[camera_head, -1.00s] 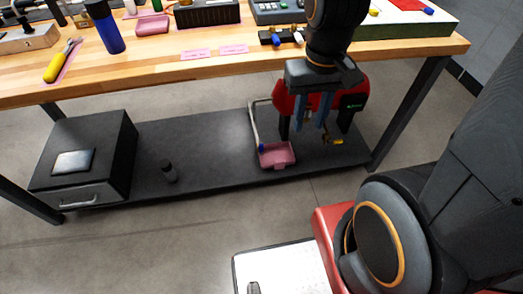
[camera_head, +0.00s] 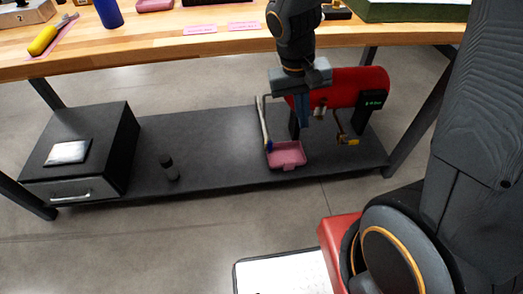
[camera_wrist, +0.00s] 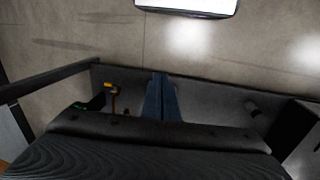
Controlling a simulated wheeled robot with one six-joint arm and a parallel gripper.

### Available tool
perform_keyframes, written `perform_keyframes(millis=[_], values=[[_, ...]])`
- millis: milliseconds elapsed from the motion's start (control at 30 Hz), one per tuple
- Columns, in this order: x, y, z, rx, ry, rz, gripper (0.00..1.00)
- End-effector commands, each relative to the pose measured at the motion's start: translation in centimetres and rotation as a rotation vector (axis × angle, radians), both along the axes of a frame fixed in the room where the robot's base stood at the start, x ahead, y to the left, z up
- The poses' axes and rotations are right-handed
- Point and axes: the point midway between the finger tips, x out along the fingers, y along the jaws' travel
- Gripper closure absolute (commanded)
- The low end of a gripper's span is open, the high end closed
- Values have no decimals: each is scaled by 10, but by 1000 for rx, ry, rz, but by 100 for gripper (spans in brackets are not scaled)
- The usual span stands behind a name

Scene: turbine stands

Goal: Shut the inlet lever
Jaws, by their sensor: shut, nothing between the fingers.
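A red cylindrical tank (camera_head: 350,86) on dark supports stands on the lower shelf. A lever with a yellow tip (camera_head: 348,141) hangs at its right front; it also shows in the wrist view (camera_wrist: 112,90). I cannot tell which of these is the inlet lever. My gripper (camera_head: 304,124) points down in front of the tank's left part, between the pipe and the yellow-tipped lever. Its blue fingers are together and empty in the wrist view (camera_wrist: 160,76).
The wooden tabletop (camera_head: 190,45) overhangs the dark lower shelf (camera_head: 215,150). A black drawer box (camera_head: 85,150) and a small dark bottle (camera_head: 168,167) stand left. A table leg (camera_head: 415,120) bounds the right.

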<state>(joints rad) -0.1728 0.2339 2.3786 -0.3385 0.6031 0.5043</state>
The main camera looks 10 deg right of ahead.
Motion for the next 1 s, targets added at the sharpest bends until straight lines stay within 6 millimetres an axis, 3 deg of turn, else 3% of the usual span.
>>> perform_keyframes(millis=[33, 567, 1000], values=[[11, 3, -20, -17, -1, 1, 100], [105, 41, -149, -187, -106, -19, 100], [181, 93, -262, -278, -267, -22, 100]])
